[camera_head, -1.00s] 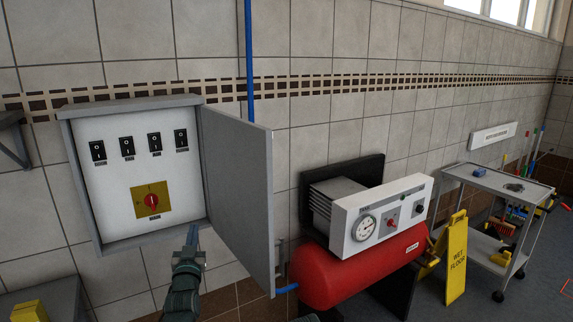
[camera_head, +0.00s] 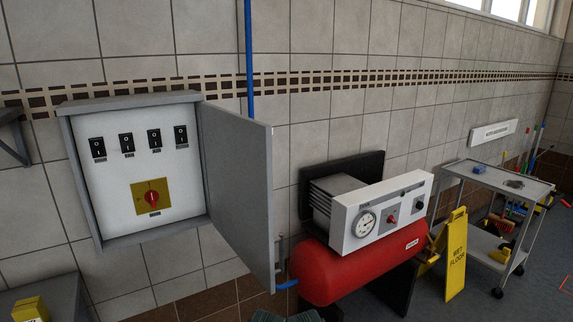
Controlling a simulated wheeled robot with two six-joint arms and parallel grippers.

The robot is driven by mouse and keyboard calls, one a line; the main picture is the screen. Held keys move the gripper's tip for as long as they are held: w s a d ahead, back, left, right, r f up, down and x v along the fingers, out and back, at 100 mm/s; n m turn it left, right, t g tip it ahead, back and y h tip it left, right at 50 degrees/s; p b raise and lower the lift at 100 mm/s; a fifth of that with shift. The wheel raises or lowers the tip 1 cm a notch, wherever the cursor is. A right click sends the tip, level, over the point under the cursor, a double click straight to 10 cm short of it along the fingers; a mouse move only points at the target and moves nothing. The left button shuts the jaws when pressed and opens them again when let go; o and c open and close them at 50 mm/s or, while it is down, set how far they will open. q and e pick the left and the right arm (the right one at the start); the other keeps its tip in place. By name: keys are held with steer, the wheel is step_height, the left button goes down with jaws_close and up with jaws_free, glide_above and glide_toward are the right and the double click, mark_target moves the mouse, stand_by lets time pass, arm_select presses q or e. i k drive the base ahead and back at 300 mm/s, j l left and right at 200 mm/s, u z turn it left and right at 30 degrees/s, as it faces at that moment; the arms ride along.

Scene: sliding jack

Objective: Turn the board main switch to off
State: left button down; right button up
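The open grey board (camera_head: 110,215) hangs on the tiled wall at the left. Its white panel holds a row of several black rocker switches (camera_head: 127,145). Below them is the main switch (camera_head: 152,198), a red rotary knob on a yellow square plate. Nothing touches or covers the knob. Its handle looks roughly upright, but the exact angle and the plate markings are too small to read. Neither of my grippers is in view. Only a dark green piece, probably of my arm, shows at the bottom edge.
The board's door (camera_head: 238,195) stands open to the right and juts outward. A red compressor (camera_head: 350,268) with a white gauge panel (camera_head: 345,235) stands right of it. A yellow wet-floor sign (camera_head: 457,255) and a grey cart (camera_head: 500,180) are farther right. A yellow box (camera_head: 30,309) is at lower left.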

mark_target(152, 196)
steer(key=i+j, duration=0.1)
steer(key=j, duration=0.25)
steer(key=i+j, duration=0.1)
steer(key=j, duration=0.3)
steer(key=i+j, duration=0.1)
steer(key=j, duration=0.25)
steer(key=i+j+z, duration=0.1)
steer(key=j, duration=0.25)
